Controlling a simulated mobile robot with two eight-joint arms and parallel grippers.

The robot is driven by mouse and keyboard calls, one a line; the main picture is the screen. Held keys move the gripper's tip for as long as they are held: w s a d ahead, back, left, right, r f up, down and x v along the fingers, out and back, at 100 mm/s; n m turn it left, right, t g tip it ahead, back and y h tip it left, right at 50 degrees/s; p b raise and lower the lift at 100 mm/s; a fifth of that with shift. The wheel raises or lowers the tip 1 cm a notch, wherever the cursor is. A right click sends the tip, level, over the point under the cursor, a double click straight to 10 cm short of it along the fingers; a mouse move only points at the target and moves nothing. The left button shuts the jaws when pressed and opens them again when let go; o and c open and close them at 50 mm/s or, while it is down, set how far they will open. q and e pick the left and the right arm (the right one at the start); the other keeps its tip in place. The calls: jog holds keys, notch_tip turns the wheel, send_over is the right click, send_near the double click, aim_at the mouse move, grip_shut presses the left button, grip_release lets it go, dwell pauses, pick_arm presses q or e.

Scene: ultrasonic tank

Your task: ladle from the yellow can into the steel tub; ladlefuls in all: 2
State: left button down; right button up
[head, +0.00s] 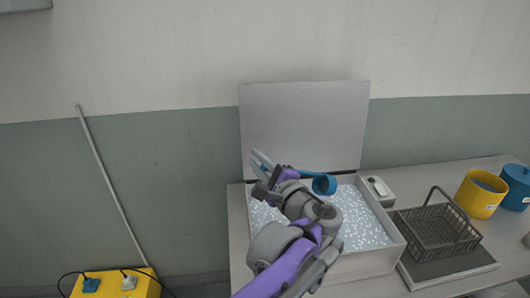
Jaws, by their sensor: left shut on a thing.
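The steel tub (388,256) stands on the table with its lid (305,125) raised at the back. Inside it is a pale surface with many white specks. My left gripper (264,168) is above the tub, shut on the blue ladle (324,184). The ladle's handle runs right from the gripper and its cup is over the tub; what the cup holds cannot be made out. The yellow can (478,199) stands open at the right, with blue-grey contents showing inside. My right gripper is not in view.
A dark wire basket (436,232) sits on a flat tray (452,270) between tub and can. A blue pot (516,186) stands right of the can. A small grey box (379,189) is at the tub's back right. A yellow box (115,283) with plugs is lower left.

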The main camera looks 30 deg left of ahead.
pick_arm(q)
notch_tip(320, 180, down, 13)
jog(key=s+a+n+b, duration=0.2)
jog(key=s+n+b, duration=0.1)
jog(key=n+b, duration=0.2)
jog(key=shift+n, duration=1.2)
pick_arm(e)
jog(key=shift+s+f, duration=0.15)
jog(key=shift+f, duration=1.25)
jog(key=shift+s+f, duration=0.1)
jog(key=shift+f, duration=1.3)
pick_arm(q)
jog(key=shift+a+r, duration=0.1)
jog(key=shift+r, duration=0.05)
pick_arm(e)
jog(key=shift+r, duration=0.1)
